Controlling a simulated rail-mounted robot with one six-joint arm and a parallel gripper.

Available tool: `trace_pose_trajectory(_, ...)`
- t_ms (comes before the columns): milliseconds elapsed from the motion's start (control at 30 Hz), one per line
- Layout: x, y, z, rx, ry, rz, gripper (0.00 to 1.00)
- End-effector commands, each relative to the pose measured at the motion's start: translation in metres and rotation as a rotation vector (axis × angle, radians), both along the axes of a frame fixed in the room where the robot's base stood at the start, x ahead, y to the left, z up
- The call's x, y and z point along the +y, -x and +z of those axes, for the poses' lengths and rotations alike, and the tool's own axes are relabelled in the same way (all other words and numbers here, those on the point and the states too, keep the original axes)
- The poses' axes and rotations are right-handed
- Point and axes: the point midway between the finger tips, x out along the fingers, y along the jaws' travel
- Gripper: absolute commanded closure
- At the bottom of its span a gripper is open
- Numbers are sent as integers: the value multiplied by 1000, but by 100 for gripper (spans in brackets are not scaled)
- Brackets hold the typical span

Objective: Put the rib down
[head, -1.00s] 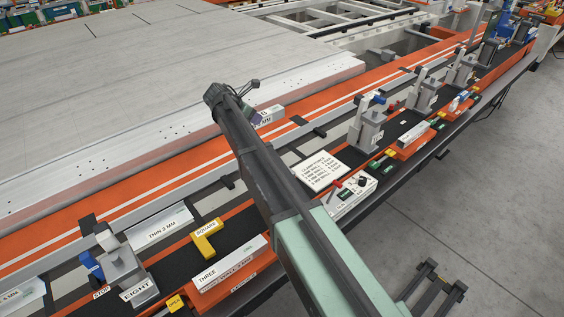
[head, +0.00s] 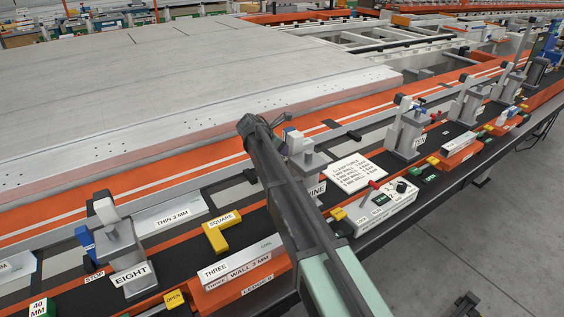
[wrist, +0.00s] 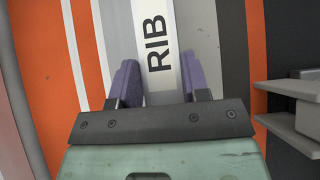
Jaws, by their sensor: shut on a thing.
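The rib (wrist: 155,30) is a pale bar with the word RIB on it, seen in the wrist view running away from between my jaws. My gripper (wrist: 158,80) has two purple fingers, one on each side of the rib, and is shut on it. Orange, white and grey bands of the line show beneath and beside the rib; its height above them cannot be told. In the head view my arm reaches over the rail, and its own links hide the gripper and the rib.
Clamp station EIGHT (head: 120,250) stands at lower left, with a yellow SQUARE (head: 221,233) and a THIN 3 MM bar (head: 168,216) nearby. Station NINE (head: 305,160) is close beside my arm. A control box (head: 385,208) and sign (head: 358,173) lie to its right.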

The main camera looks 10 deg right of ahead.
Motion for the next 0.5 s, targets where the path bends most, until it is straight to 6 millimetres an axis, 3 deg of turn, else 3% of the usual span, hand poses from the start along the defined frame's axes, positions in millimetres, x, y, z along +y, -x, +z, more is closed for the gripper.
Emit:
trace_pose_trajectory(33, 0, 0, -22, 0, 0, 0, 95)
trace_pose_trajectory(100, 0, 0, -33, 0, 0, 0, 95)
trace_pose_trajectory(467, 0, 0, -32, 0, 0, 0, 95)
trace_pose_trajectory(500, 0, 0, -31, 0, 0, 0, 55)
